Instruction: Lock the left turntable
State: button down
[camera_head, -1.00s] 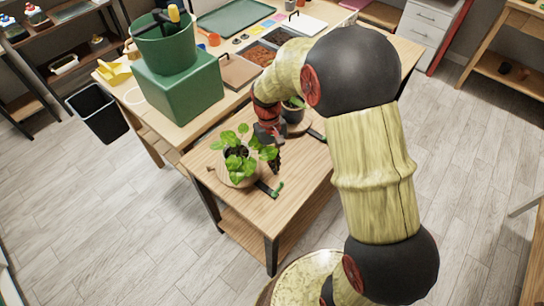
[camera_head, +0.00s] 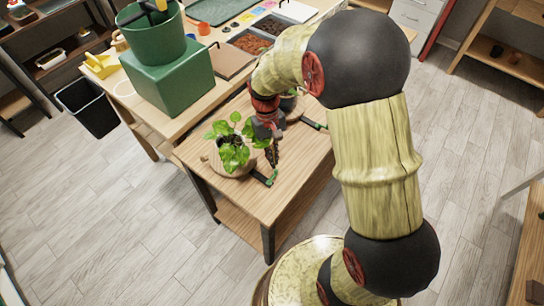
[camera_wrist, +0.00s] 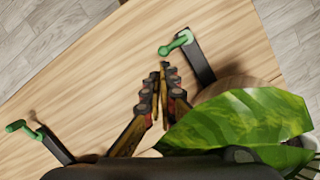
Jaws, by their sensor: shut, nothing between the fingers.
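The left turntable (camera_head: 209,157) is a round wooden disc on the small table, bearing a leafy potted plant (camera_head: 233,152). Its black bar (camera_head: 260,177) with a green lever (camera_head: 273,176) sits at its front right edge; the wrist view shows this green lever (camera_wrist: 175,44) angled off the end of the bar (camera_wrist: 197,62). My gripper (camera_head: 272,160) is shut and empty; in the wrist view its fingertips (camera_wrist: 164,70) are just short of the green lever, with a small visible gap. Leaves (camera_wrist: 240,125) cover much of the turntable there.
The right turntable bears another plant (camera_head: 288,101), partly behind my arm. Its green lever (camera_wrist: 22,126) and black bar (camera_wrist: 55,145) lie at lower left in the wrist view. A green box (camera_head: 170,78) stands on the bench behind. The table's front is clear.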

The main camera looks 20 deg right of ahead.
jog(key=shift+s+d+m+p, duration=0.4)
jog(key=shift+d+m+p, duration=0.1)
jog(key=shift+m+p, duration=0.6)
jog(key=shift+s+d+r+m+y+p, duration=0.1)
jog(key=shift+s+d+m+y+p, duration=0.3)
jog(key=shift+p, duration=0.35)
jog(key=shift+s+d+m+t+y+p, duration=0.2)
jog(key=shift+s+m+p, duration=0.25)
jog(key=shift+m+p, duration=0.6)
jog(key=shift+s+d+m+t+y+p, duration=0.1)
jog(key=shift+s+d+m+y+p, duration=0.25)
jog(key=shift+m+p, duration=0.65)
jog(key=shift+s+d+m+t+p, duration=0.15)
jog(key=shift+s+m+p, duration=0.4)
jog(key=shift+m, duration=0.35)
jog(key=shift+s+a+m+t+p, duration=0.15)
jog(key=shift+s+m+p, duration=0.35)
jog(key=shift+m, duration=0.35)
jog(key=shift+s+m+t+y+p, duration=0.2)
jog(key=shift+s+m+p, duration=0.35)
jog(key=shift+m, duration=0.25)
jog(key=shift+s+m+t+y+p, duration=0.15)
jog(key=shift+s+m+p, duration=0.3)
jog(key=shift+m, duration=0.35)
jog(key=shift+s+m, duration=0.15)
jog(key=shift+m, duration=0.25)
jog(key=shift+a, duration=0.1)
jog(key=shift+w+a+p, duration=0.4)
jog(key=shift+a, duration=0.25)
